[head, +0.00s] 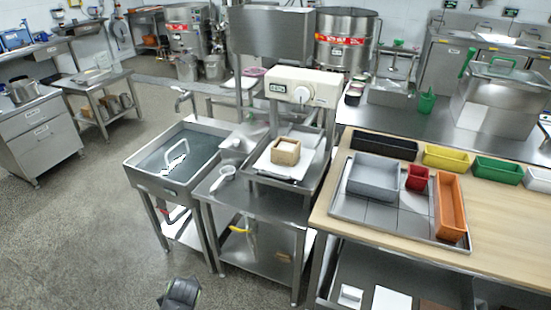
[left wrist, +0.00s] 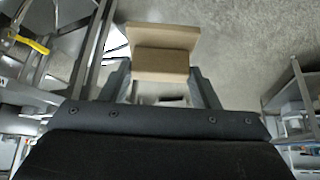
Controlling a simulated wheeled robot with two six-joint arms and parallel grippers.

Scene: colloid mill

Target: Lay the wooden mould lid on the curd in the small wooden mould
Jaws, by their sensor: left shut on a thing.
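The small wooden mould (head: 285,157) stands on a white sheet in a steel tray, under the press in the middle of the head view. White curd (head: 287,146) shows at its top. In the left wrist view, my left gripper (left wrist: 160,72) is shut on the wooden mould lid (left wrist: 165,36), a flat pale board with a block-shaped grip (left wrist: 162,62) between the fingers. Grey floor lies behind the lid, clear of the mould. The lid does not show in the head view. My right gripper is in neither view.
A steel sink (head: 160,162) with water stands left of the press stand (head: 240,196). A white ladle (head: 224,176) lies on the stand. A wooden-topped table (head: 335,210) at right holds a tray with coloured bins. Open floor lies at left.

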